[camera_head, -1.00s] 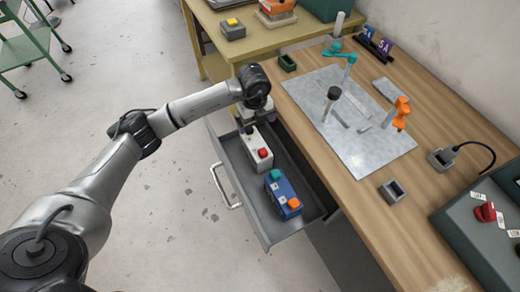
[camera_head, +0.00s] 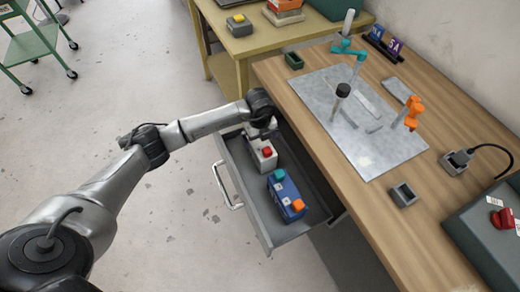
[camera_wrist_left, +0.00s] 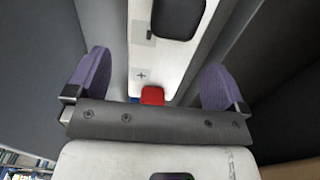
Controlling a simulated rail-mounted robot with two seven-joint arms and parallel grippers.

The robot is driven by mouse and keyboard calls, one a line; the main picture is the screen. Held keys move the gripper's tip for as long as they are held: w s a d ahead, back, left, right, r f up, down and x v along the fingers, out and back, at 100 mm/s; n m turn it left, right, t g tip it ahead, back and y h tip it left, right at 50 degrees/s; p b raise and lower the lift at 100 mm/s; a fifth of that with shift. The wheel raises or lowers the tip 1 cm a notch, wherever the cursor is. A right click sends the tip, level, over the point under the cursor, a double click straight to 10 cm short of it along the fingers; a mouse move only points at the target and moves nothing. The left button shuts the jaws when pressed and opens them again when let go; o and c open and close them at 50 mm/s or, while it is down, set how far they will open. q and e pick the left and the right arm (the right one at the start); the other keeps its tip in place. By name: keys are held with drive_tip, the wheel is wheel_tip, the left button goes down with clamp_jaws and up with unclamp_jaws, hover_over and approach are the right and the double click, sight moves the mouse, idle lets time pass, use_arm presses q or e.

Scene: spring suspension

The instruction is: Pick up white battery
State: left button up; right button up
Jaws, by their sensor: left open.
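The white battery (camera_head: 263,160) stands in the open grey drawer (camera_head: 237,188), with a red terminal on top. The left wrist view shows its white casing (camera_wrist_left: 140,62) and red terminal (camera_wrist_left: 152,96). My left gripper (camera_head: 264,132) is over the far end of the battery and hides that end in the head view. In the left wrist view the purple-padded fingers of my left gripper (camera_wrist_left: 153,80) are apart, one on each side of the casing, with visible gaps. My right gripper is not in view.
A blue battery (camera_head: 286,195) with teal and orange terminals stands in the same drawer, nearer the front. The wooden workbench (camera_head: 380,205) borders the drawer on the right. A metal plate (camera_head: 375,155) with upright parts lies on it. Open floor is at left.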

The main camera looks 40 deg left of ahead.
sight(260, 143)
use_arm(q)
wheel_tip(260, 143, down, 3)
drive_tip(key=shift+s+b, duration=0.1)
drive_tip(key=shift+b, duration=0.25)
clamp_jaws()
drive_tip(key=shift+r, duration=0.3)
idle(0.5)
